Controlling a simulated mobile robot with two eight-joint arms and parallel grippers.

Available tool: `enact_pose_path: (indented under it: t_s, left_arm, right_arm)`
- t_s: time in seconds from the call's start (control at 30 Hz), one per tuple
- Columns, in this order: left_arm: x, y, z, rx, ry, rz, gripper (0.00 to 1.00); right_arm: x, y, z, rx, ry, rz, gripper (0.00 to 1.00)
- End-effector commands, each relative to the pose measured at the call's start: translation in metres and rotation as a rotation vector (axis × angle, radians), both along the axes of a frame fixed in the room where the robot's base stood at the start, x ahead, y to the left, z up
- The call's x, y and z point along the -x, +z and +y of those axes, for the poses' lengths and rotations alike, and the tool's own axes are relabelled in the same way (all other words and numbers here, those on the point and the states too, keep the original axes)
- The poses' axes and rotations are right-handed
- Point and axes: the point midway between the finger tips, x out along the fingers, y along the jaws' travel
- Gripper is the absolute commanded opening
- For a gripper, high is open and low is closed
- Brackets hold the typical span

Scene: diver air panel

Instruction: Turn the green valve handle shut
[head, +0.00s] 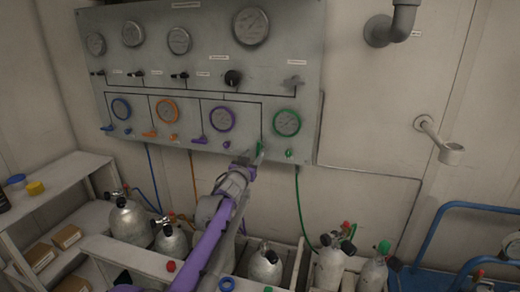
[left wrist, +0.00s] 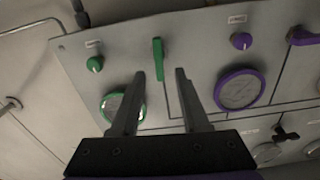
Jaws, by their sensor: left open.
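The green valve handle (left wrist: 158,58) is a narrow upright lever on the grey panel in the left wrist view. In the head view the handle (head: 260,147) shows just past my left gripper (head: 247,160), below the green-ringed gauge (head: 287,122). In the left wrist view my left gripper (left wrist: 160,73) is open, with one finger on each side of the handle's near end. I cannot tell whether either finger touches it. A small green knob (left wrist: 95,64) sits to one side of the handle. My right gripper is not in view.
The panel (head: 210,80) also carries purple (head: 199,139), orange (head: 150,134) and blue (head: 107,127) handles beside their gauges. Gas cylinders (head: 131,222) stand below, with hoses hanging down. A white shelf (head: 60,170) is at the left and a blue cart frame (head: 440,215) at the right.

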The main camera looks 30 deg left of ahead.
Motion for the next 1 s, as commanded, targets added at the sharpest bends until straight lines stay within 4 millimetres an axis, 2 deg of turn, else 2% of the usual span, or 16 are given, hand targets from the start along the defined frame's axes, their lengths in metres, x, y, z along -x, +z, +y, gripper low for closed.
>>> enact_pose_path:
  t_s: [0.1,0.33,0.5,0.77,0.87,1.0]
  left_arm:
    - [-0.023,0.000,0.005,0.001,0.000,0.000,0.46]
    - [-0.051,0.000,0.012,0.001,0.000,0.000,0.46]
    - [-0.060,0.000,0.014,0.000,0.000,0.000,0.46]
    - [-0.061,0.000,0.014,0.000,0.001,0.000,0.46]
    - [-0.060,0.000,0.014,0.000,0.000,0.000,0.31]
    - [-0.060,0.000,0.014,0.000,0.001,0.000,0.06]
  right_arm:
    - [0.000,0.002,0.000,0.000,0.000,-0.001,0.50]
    - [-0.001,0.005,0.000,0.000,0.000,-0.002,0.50]
    - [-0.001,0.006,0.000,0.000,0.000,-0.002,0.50]
    - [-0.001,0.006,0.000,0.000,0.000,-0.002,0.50]
    - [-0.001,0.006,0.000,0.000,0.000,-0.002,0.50]
    - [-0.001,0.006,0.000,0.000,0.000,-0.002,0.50]
